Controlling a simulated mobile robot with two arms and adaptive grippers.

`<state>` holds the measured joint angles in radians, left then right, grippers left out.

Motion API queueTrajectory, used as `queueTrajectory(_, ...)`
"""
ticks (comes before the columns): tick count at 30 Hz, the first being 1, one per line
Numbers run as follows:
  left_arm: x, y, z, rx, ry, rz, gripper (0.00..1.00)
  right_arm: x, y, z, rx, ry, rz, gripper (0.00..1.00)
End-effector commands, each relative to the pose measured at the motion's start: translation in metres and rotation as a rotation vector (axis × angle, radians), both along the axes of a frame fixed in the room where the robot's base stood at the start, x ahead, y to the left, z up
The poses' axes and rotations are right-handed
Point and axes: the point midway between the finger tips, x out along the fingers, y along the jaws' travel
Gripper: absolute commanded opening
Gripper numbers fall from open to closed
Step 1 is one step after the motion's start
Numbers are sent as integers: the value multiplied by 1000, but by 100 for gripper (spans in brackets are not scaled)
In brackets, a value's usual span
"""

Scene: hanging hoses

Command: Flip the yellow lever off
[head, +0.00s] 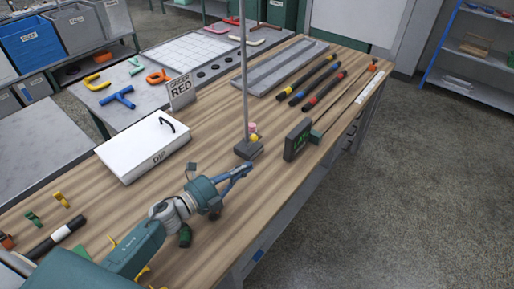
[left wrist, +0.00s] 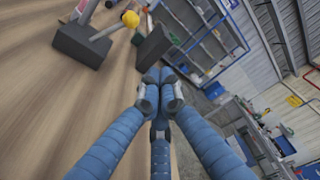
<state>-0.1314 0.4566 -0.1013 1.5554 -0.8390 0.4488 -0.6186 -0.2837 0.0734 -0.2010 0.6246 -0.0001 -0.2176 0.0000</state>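The yellow lever (head: 254,138) is a small yellow knob at the foot of a thin grey pole, on a dark block (head: 248,150) standing on the wooden bench. In the left wrist view its yellow ball (left wrist: 130,19) sits on a grey stem that slants up from the dark block (left wrist: 80,46). My left gripper (head: 247,168) is just in front of the block in the head view, apart from the lever. In the left wrist view its blue fingers (left wrist: 159,75) meet at the tips with nothing between them. My right gripper is not in view.
A dark display box (head: 297,139) stands just right of the block. A white box marked DIP (head: 144,149) is left, with a sign reading RED (head: 181,91) behind it. Dark rods with coloured bands (head: 313,83) lie at the back. Bare bench lies right of my left gripper.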

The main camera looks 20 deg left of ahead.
Motion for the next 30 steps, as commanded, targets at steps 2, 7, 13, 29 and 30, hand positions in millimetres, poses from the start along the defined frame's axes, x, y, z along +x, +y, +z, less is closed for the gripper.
queueTrajectory(2, 0, 0, -4, 2, -1, 0, 0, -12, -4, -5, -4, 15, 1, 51)
queueTrajectory(7, 0, 0, -3, 1, 0, 0, 0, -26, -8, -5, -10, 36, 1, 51)
queueTrajectory(13, 1, 0, -3, 0, -1, 0, 0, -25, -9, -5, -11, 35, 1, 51)
queueTrajectory(29, 80, -45, -8, -2, -3, 1, 0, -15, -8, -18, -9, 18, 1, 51)
queueTrajectory(30, 87, -48, -8, -1, -4, 1, 0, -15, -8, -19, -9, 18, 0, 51)
